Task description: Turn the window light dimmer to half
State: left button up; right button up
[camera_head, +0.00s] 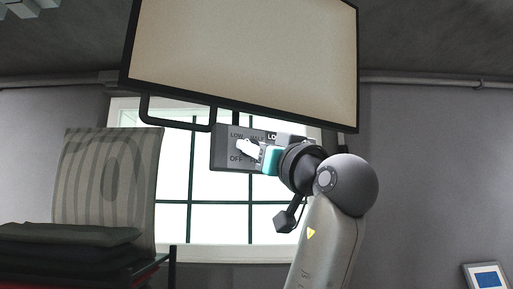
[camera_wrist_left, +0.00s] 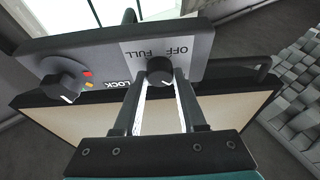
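A dark grey control panel (camera_head: 222,135) hangs below a large framed screen in the head view, with LOW, HALF and OFF labels around a dimmer knob. My left gripper (camera_head: 250,149) reaches in from the right and covers this knob there. In the left wrist view the panel (camera_wrist_left: 105,55) appears upside down. The round black dimmer knob (camera_wrist_left: 160,70) sits between the fingertips of my left gripper (camera_wrist_left: 161,79), which close against its sides. Its white mark points down and slightly right in that picture. OFF and FULL are readable; LOW and HALF are hidden there. My right gripper is out of view.
A second knob (camera_wrist_left: 63,84) marked LOCK, with red and orange dots, sits beside the dimmer. The framed screen (camera_head: 240,60) is just above the panel.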

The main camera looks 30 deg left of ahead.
pick_arm(q)
grip_shut()
jog(key=shift+m+t, duration=0.4)
jog(key=shift+m, duration=0.2)
jog(key=shift+s+a+r+m+t+h+p, duration=0.15)
jog(key=shift+m+t+h, duration=0.3)
jog(key=shift+m+h, duration=2)
jog(key=shift+s+d+r+m+t+h+p, duration=0.15)
jog(key=shift+m+t+h, duration=0.3)
jog(key=shift+m, duration=4.1)
jog(key=shift+a+m+t+h+p, duration=0.35)
jog(key=shift+m+h, duration=0.95)
jog(key=shift+m, duration=2.2)
jog(key=shift+d, duration=0.2)
